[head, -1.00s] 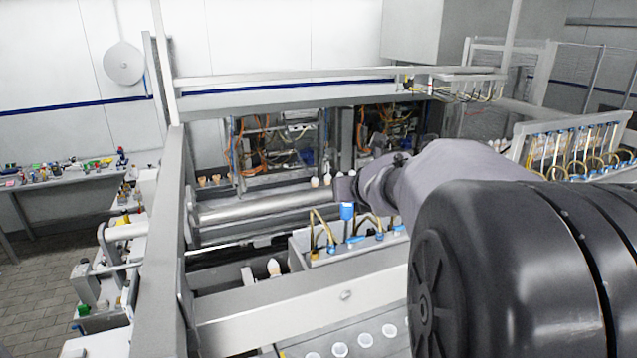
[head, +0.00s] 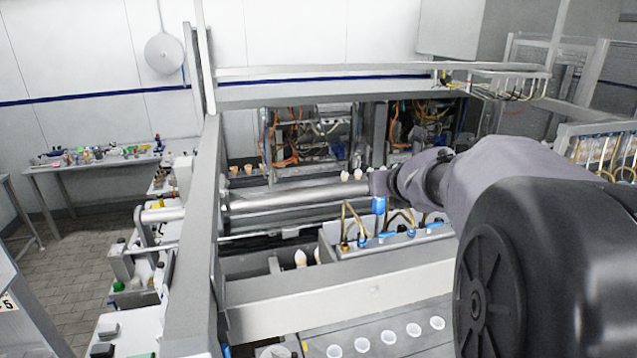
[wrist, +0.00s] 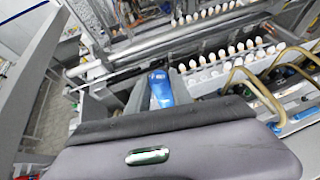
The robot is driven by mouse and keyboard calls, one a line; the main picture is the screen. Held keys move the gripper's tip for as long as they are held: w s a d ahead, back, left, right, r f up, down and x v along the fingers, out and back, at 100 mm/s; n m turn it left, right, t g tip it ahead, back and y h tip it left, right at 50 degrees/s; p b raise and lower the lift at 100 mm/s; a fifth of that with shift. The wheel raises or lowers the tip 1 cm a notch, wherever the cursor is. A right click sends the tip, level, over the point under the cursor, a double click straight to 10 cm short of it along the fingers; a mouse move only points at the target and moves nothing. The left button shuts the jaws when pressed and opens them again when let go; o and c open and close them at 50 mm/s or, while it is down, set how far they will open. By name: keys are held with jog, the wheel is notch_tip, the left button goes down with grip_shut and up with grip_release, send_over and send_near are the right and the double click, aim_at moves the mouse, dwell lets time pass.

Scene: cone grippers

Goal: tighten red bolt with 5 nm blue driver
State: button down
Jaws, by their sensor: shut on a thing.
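A blue driver (wrist: 161,90) sticks out beyond my gripper in the wrist view. In the head view the blue driver (head: 379,205) hangs below the end of my arm, above the machine with the cone rows. My gripper (head: 380,184) is shut on it; the fingers themselves are mostly hidden by the grey arm housing. I cannot make out a red bolt in either view.
A grey machine frame beam (head: 330,301) crosses in front, with a row of white cups (head: 388,337) below it. Blue fittings with brass hoses (head: 346,225) stand close under the driver. A cluttered table (head: 95,162) stands at the back left.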

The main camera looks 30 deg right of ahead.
jog(key=shift+d+f+n+t+y+b, duration=0.15)
jog(key=shift+n+y+b, duration=0.2)
jog(key=shift+n+y, duration=0.2)
jog(key=shift+d+r+n+t+y+b, duration=0.15)
jog(key=shift+n+y+b, duration=0.2)
jog(key=shift+n+y, duration=0.2)
jog(key=n+y, duration=0.2)
jog(key=shift+s+y, duration=0.1)
jog(key=shift+y, duration=0.2)
jog(key=shift+d+n, duration=0.1)
jog(key=shift+n, duration=0.4)
jog(key=shift+a, duration=0.25)
jog(key=shift+r+p, duration=0.1)
jog(key=shift+p, duration=0.2)
jog(key=shift+d, duration=0.2)
